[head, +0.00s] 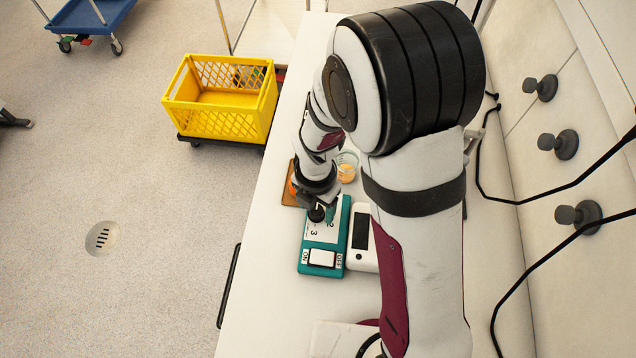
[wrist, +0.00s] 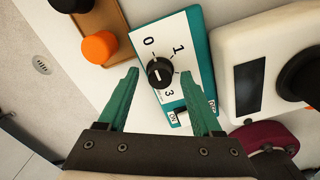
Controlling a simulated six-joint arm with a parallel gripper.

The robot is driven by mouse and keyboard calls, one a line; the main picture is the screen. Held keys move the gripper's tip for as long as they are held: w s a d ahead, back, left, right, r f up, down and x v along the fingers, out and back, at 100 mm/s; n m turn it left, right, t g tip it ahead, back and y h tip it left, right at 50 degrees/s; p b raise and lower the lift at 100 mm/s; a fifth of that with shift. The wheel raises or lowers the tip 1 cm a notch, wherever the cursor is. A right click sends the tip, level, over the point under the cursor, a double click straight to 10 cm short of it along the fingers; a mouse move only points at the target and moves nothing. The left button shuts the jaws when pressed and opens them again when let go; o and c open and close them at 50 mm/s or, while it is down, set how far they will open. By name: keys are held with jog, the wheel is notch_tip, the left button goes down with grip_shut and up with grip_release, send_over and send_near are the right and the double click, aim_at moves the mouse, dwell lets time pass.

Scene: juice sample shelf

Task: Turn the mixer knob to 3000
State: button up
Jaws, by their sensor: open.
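The teal mixer (head: 320,262) stands on the white bench. Its white dial face shows 0, 1 and 3 in the wrist view; the 2 shows in the head view. The black mixer knob (wrist: 160,72) has a short white mark, whose exact setting I cannot read. My gripper (wrist: 160,77) is open, with its green fingers on either side of the knob; I cannot tell whether they touch it. In the head view my gripper (head: 324,213) is over the dial and hides part of it. A white rocker switch (head: 322,257) with ON and OFF labels is on the mixer's near end.
A white device with a dark display (head: 361,235) stands close right of the mixer. A brown rack (wrist: 112,18) with an orange cap (wrist: 99,46) and a beaker of orange liquid (head: 346,172) are beyond it. A yellow crate (head: 218,125) is off the bench's left side.

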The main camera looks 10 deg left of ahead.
grip_shut()
dwell(0.3)
